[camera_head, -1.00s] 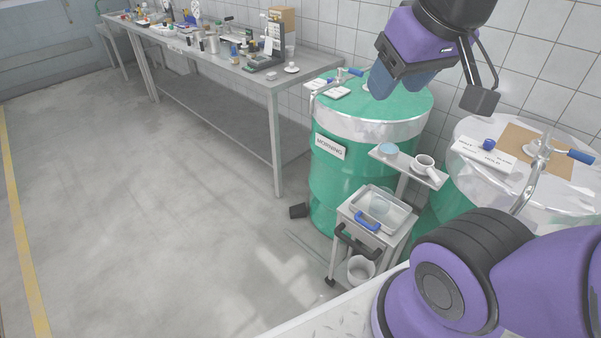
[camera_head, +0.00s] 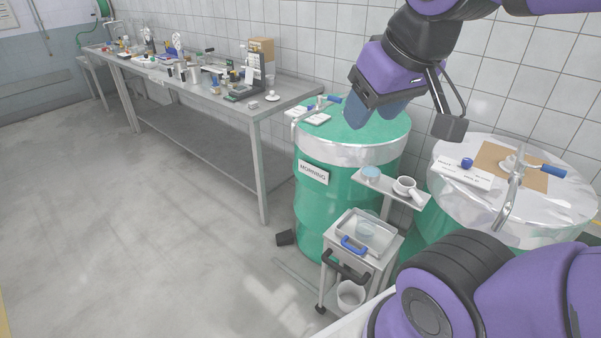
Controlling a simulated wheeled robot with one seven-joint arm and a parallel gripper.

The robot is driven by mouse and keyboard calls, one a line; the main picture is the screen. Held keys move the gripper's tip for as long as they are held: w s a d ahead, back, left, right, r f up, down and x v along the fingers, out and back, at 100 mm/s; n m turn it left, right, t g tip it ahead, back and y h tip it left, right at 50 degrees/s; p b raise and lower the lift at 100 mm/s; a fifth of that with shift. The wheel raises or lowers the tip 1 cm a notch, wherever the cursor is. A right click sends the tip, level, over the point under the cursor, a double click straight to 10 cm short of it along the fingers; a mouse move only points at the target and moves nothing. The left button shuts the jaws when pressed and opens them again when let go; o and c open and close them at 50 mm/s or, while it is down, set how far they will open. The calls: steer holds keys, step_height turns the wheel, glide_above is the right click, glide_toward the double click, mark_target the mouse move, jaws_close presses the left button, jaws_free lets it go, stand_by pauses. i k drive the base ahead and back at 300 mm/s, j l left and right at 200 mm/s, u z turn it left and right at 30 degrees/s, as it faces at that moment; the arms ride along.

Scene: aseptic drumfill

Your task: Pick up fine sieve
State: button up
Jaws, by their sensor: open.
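On the small shelf of a cart (camera_head: 375,262) lie a round blue-topped piece (camera_head: 371,173) and a white cup-like piece with a handle (camera_head: 405,186). A clear round dish-like piece (camera_head: 366,228) sits in the tray below. Any of these could be the fine sieve; they are too small to tell which. My gripper (camera_head: 371,112), purple with blue-grey fingers, is open. It hangs in front of the green drum's top, above and apart from the shelf. Nothing shows between its fingers, though the gap is hard to see.
A green drum (camera_head: 340,215) labelled MORNING stands behind the cart. A silver-lidded drum (camera_head: 450,215) with a tap, a card and a brown sheet stands right. A long bench (camera_head: 290,93) with many items runs along the wall. Floor at left is clear.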

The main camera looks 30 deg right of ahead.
mark_target(411, 193)
steer(key=z, duration=1.35)
